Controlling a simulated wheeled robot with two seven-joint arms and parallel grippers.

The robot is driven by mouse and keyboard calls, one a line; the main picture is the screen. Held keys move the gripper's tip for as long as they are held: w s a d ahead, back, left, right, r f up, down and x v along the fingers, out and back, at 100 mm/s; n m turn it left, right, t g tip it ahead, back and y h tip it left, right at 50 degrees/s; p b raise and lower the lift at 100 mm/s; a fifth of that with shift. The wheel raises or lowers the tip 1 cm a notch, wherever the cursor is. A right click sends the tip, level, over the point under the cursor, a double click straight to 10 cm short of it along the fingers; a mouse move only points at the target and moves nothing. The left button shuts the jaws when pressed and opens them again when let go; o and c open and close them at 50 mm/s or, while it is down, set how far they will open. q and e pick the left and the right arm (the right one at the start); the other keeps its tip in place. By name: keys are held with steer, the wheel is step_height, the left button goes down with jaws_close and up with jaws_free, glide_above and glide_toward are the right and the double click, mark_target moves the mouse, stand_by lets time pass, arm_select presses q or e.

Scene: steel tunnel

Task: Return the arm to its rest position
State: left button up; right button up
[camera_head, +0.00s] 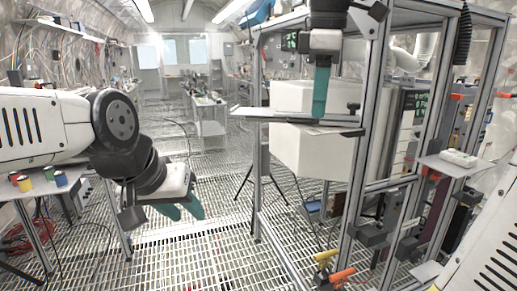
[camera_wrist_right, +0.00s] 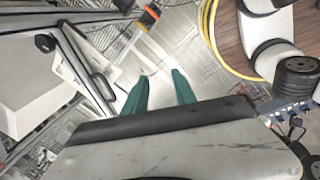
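My left arm comes in from the left in the head view. Its gripper (camera_head: 187,212) hangs low over the grated floor, with its two teal fingers apart and nothing between them. My right gripper (camera_head: 320,118) points down at the front of the metal frame rack in the head view, above a thin shelf edge. Its fingers overlap there. In the right wrist view its two teal fingers (camera_wrist_right: 158,78) are apart and empty, with floor behind the gap. Whether the right gripper touches the rack cannot be told.
The metal frame rack (camera_head: 374,130) holds white box-like units (camera_head: 310,152) and a thin shelf (camera_head: 285,116). A side table (camera_head: 40,188) with small coloured cups stands at the left. A small shelf (camera_head: 455,168) juts out at the right.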

steer(key=s+d+f+m+t+y, duration=0.1)
steer(key=s+f+m+t, duration=0.1)
steer(key=s+f+m, duration=0.2)
steer(key=s+d+f+m+t+y, duration=0.1)
steer(key=s+f+m, duration=0.3)
steer(key=f+m, duration=0.6)
step_height(320, 180, down, 6)
steer(key=shift+d+m+t, duration=0.25)
steer(key=shift+m+t, duration=0.05)
steer(key=shift+t, duration=0.1)
stand_by(1.2)
